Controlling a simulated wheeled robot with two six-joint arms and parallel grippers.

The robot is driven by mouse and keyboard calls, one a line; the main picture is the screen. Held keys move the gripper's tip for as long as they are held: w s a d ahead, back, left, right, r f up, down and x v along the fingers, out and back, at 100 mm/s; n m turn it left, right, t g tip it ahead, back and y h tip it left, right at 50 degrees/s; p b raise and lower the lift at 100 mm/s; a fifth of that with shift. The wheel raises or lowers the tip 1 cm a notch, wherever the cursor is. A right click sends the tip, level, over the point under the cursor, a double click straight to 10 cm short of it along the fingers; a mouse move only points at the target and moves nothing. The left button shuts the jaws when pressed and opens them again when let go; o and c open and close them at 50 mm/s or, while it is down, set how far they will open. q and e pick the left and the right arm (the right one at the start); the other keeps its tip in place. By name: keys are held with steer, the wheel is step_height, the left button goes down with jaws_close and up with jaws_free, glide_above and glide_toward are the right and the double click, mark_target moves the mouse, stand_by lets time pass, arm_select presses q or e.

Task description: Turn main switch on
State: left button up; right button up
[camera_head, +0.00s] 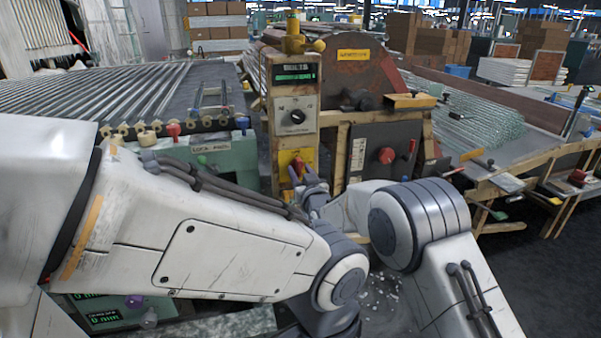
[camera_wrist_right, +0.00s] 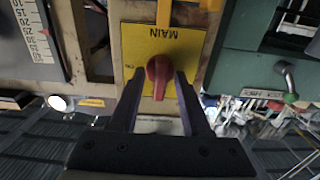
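The main switch is a red rotary knob (camera_head: 297,168) on a yellow plate (camera_head: 285,157) low on the beige control post. In the right wrist view the knob (camera_wrist_right: 158,72) sits in the middle of the yellow plate (camera_wrist_right: 190,50), whose word MAIN appears upside down. My right gripper (camera_wrist_right: 159,80) is open, its dark fingers on either side of the knob. A small gap shows at the left finger; I cannot tell whether the right one touches. The right gripper also shows in the head view (camera_head: 312,178), just in front of the plate. My left gripper is out of view.
Above the plate are a black dial (camera_head: 297,116) and a green lit display (camera_head: 294,73). A dark panel with a red knob (camera_head: 386,155) stands right of the post. A green box (camera_head: 215,155) is on the left. My left arm crosses low in front.

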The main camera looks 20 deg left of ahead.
jaws_close()
steer(key=m+b, duration=0.2)
steer(key=m, duration=0.1)
steer(key=shift+f+m, duration=0.1)
steer(key=shift+m, duration=0.2)
steer(key=m+b, duration=0.3)
steer(key=m, duration=0.2)
steer(key=m+b, duration=0.2)
steer(key=m, duration=0.3)
steer(key=shift+b, duration=0.3)
steer(key=m+b, duration=0.2)
steer(key=m, duration=0.2)
steer(key=shift+m, duration=0.3)
